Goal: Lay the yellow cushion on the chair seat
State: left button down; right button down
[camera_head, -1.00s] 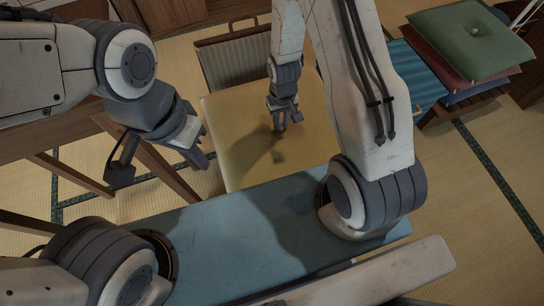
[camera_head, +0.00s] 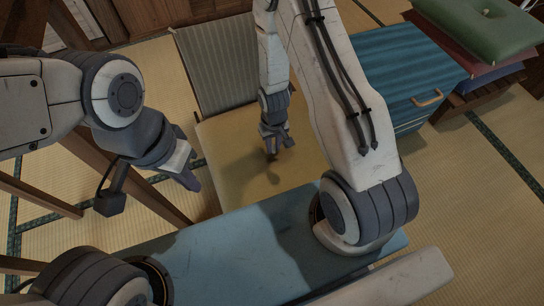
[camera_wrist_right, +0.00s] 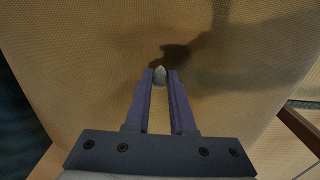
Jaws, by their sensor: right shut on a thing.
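The yellow cushion (camera_head: 230,175) is a broad flat square in the middle of the head view, in front of the striped backrest of the chair (camera_head: 215,70). My right gripper (camera_head: 272,152) is above the cushion's middle. In the right wrist view the fingers (camera_wrist_right: 160,76) are shut on a small pale knob, and the cushion's surface (camera_wrist_right: 90,60) fills most of that picture. The cushion hides the chair seat; I cannot tell whether it touches the seat. My left gripper (camera_head: 190,180) hangs left of the cushion, apart from it; its jaw opening cannot be made out.
A blue chest (camera_head: 405,70) with a handle stands right of the chair. A stack of cushions with a green one (camera_head: 480,25) on top is at the upper right. Wooden legs (camera_head: 130,185) stand at the left. Tatami floor (camera_head: 460,200) is clear at the right.

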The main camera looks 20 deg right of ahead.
aim_at(273, 153)
notch_tip(273, 153, down, 5)
jog(key=b, duration=0.2)
jog(key=shift+r+b, duration=0.15)
jog(key=shift+b, duration=0.2)
jog(key=shift+r, duration=0.15)
jog(key=c, duration=0.8)
grip_release()
jog(key=shift+o, duration=0.2)
